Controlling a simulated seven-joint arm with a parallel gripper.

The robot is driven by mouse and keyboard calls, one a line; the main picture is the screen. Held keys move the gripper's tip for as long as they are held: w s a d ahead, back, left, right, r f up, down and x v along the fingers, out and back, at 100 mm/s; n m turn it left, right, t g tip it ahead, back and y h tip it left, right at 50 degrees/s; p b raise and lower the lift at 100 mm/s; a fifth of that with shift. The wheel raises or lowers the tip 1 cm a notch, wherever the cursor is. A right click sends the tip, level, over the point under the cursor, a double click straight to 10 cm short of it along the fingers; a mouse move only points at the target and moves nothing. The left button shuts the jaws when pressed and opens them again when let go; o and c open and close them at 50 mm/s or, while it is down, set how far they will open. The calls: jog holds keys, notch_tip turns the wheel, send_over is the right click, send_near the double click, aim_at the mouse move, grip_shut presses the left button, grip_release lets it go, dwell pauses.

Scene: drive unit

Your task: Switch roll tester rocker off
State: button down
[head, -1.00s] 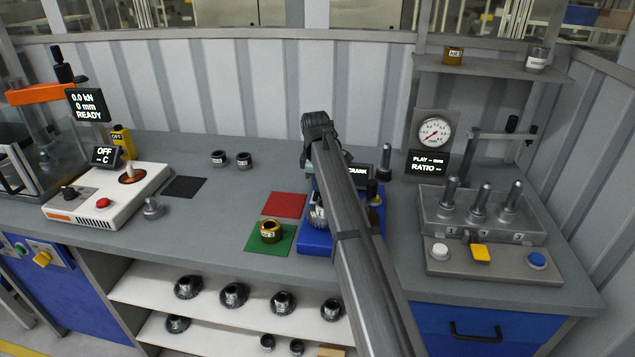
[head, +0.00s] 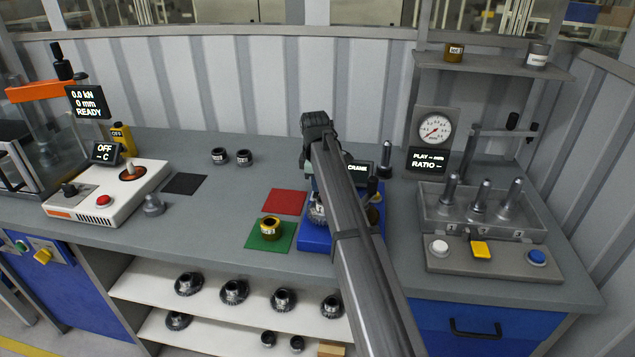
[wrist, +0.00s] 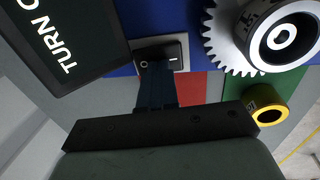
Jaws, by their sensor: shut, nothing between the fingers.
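The roll tester has a blue base (head: 314,243) and stands right of the red and green mats, partly hidden by my arm. In the wrist view its dark rocker (wrist: 172,50) sits in a light frame on the blue surface, with a circle mark at the left and a bar mark at the right. My gripper (wrist: 155,68) is shut and empty. Its fingertips are over the lower middle of the rocker and hide part of it; I cannot tell whether they touch. In the head view my arm hides the fingers and the rocker.
A dark display (wrist: 62,35) reading "TURN" is close left of the fingers. A toothed gear (wrist: 235,45) is at the right. A brass-coloured ring (head: 270,228) lies on the green mat (head: 255,243), beside the red mat (head: 284,202). The bench left of the mats has free room.

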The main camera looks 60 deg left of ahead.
aim_at(316, 197)
jog(key=shift+r, duration=0.1)
notch_tip(316, 197, up, 14)
jog(key=s+d, duration=0.1)
jog(key=shift+s+d, duration=0.25)
jog(key=shift+s, duration=0.05)
dwell(0.3)
jog(key=w+g, duration=0.1)
jog(key=w+g+y, duration=0.1)
jog(key=w, duration=0.1)
jog(key=w+g, duration=0.1)
jog(key=shift+w+d+r+y, duration=0.1)
jog(key=shift+w+d+y, duration=0.1)
jog(key=shift+d+y, duration=0.15)
dwell(0.6)
